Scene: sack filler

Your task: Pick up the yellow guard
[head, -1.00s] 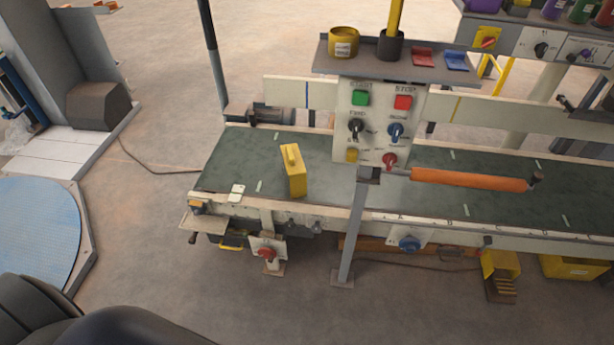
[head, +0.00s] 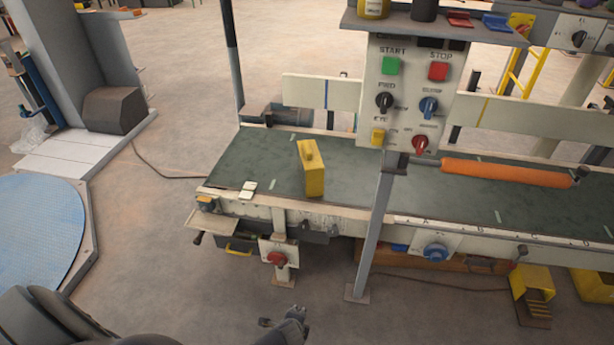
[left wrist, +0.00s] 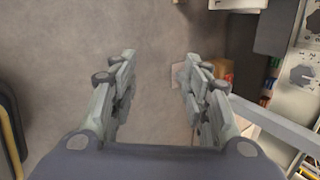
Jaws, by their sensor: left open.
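The yellow guard (head: 314,176), a boxy upright yellow piece with a ridge or handle on top, stands on the dark green conveyor belt (head: 262,158) near its left end. My left gripper (head: 283,318) shows at the bottom edge of the head view, nearer to me than the conveyor and well apart from the guard. In the left wrist view its two fingers (left wrist: 160,85) are spread with only floor between them. The guard cannot be made out in the left wrist view. My right gripper is not in view.
A control panel (head: 412,95) on a grey post (head: 375,225) stands right of the guard, below a shelf. An orange roller (head: 505,172) crosses the belt further right. A blue round plate (head: 40,235) is on the floor at left.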

